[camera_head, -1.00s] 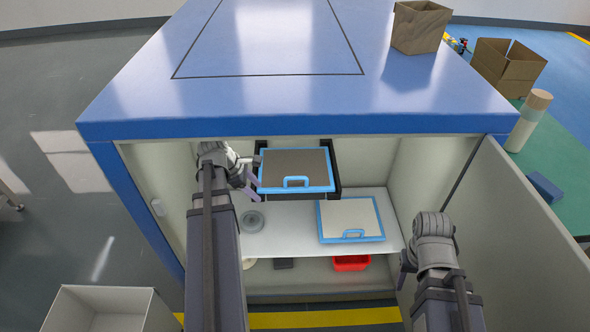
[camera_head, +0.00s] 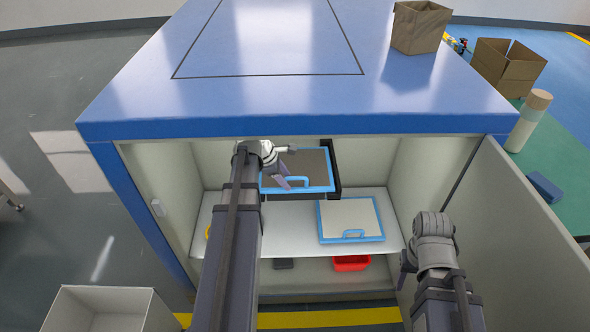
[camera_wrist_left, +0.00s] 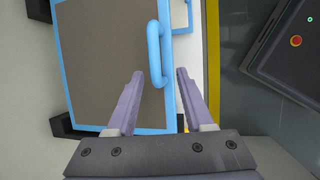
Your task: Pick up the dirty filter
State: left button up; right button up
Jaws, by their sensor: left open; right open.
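The dirty filter (camera_head: 310,164), a dark grey-brown panel with a blue frame, sits in a black holder in the upper part of the cabinet. Its blue handle (camera_head: 297,181) is at the front edge. My left gripper (camera_head: 289,166) is open over the dirty filter near the handle. In the left wrist view the fingers (camera_wrist_left: 160,74) appear on either side of the handle (camera_wrist_left: 154,50), not closed on it. I cannot tell whether they touch it. A cleaner, light-grey filter (camera_head: 347,214) lies on the shelf. My right gripper (camera_head: 405,270) is open and empty at the cabinet's right side.
The white shelf (camera_head: 285,235) is below the dirty filter. A red bin (camera_head: 351,263) stands lower down. The open door (camera_head: 520,225) is on the right. A white open box (camera_head: 108,310) is on the floor at front left.

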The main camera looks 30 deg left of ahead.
pick_arm(q)
jog(key=shift+w+d+f+b, duration=0.4)
jog(key=shift+w+f+b, duration=0.2)
jog(key=shift+f+b, duration=0.05)
jog(key=shift+r, duration=0.1)
jog(key=shift+c, duration=0.2)
grip_shut()
